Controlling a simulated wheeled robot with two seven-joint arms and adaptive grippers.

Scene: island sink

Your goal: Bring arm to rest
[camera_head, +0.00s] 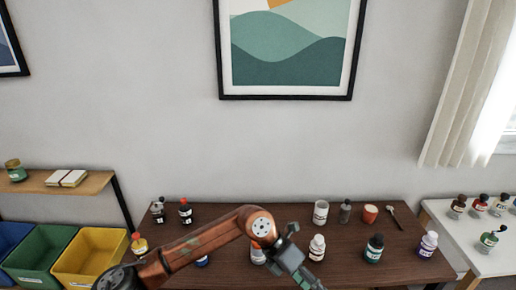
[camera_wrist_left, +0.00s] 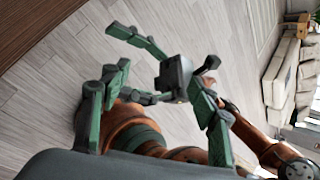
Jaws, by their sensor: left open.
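My left arm (camera_head: 205,238) comes in from the lower left in the head view and bends down over the front of the dark brown table. My left gripper (camera_head: 308,281) is at the bottom edge there, its fingers partly cut off. In the left wrist view my left gripper (camera_wrist_left: 155,100) has its green fingers wide apart with nothing held between them. My right gripper (camera_wrist_left: 145,70) shows beyond them in that view, with its fingers spread and empty. My right arm (camera_wrist_left: 255,145) runs to the lower right. The right gripper does not show in the head view.
The dark brown table (camera_head: 350,252) bears several bottles, a white cup (camera_head: 320,212), a red cup (camera_head: 370,213) and a spoon (camera_head: 393,217). A white bottle (camera_head: 317,247) stands close to my left gripper. Bins (camera_head: 90,255) stand at left, a white table (camera_head: 468,252) at right.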

